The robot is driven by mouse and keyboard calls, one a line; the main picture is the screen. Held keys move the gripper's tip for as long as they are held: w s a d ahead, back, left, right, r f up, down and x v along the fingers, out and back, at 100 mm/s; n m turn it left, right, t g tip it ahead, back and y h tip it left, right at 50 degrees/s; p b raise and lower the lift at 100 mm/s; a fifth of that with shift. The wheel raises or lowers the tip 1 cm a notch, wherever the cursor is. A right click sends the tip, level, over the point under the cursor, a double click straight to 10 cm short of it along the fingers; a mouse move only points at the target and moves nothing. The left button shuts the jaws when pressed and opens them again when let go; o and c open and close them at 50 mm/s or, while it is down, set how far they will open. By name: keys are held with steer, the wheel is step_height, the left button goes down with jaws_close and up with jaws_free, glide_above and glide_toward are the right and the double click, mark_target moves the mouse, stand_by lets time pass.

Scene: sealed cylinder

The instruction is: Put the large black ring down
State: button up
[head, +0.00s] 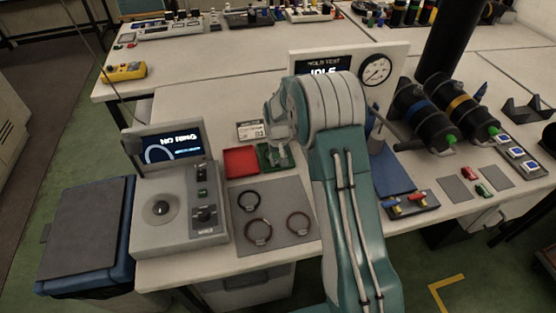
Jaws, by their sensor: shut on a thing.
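My gripper (277,152) is at the far end of my teal and grey arm, over the green tray (287,161). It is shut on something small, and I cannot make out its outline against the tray. The held thing fits the large black ring, but its shape does not show. A black ring (248,201) lies at the upper left of the grey mat (280,192). Two brownish rings lie on the same mat, one at the lower left (258,230) and one at the right (298,223). My arm hides the area to the right of the mat.
A red tray (241,162) sits left of the green one. A console with a lit screen (168,145) stands at the left. A gauge panel (376,70) stands behind my arm. Black cylinders (425,112) lie at the right. The mat's middle has bare room.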

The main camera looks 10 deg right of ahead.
steer(key=shift+f, duration=0.1)
steer(key=o, duration=0.9)
